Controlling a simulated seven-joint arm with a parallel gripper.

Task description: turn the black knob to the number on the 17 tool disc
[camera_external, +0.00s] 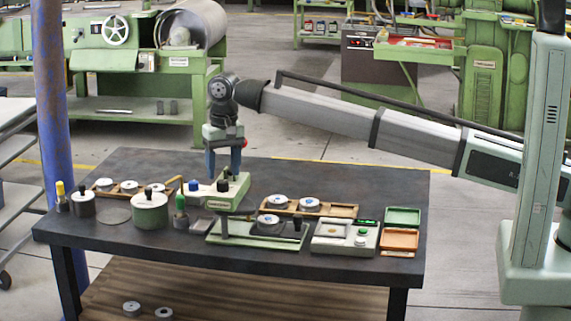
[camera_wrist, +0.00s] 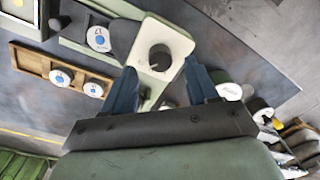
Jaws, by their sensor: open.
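The black knob (camera_wrist: 160,57) stands on the pale top of a green box (camera_wrist: 150,40) in the wrist view. In the external view the knob (camera_external: 223,186) sits below my gripper (camera_external: 223,178). My gripper (camera_wrist: 160,70) is open, with its blue fingers on either side of the knob in the wrist view; contact cannot be told. A white disc (camera_wrist: 94,89) in a wooden tray bears blue marks that may be an upside-down 17. Beside it lies another disc (camera_wrist: 61,77), and a third (camera_wrist: 98,39) rests on a green fixture. The knob's scale is not readable.
The wooden tray (camera_external: 340,210) and green fixture (camera_external: 215,238) lie to the right of and in front of the box. The dark table (camera_external: 370,185) is clear at the back right.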

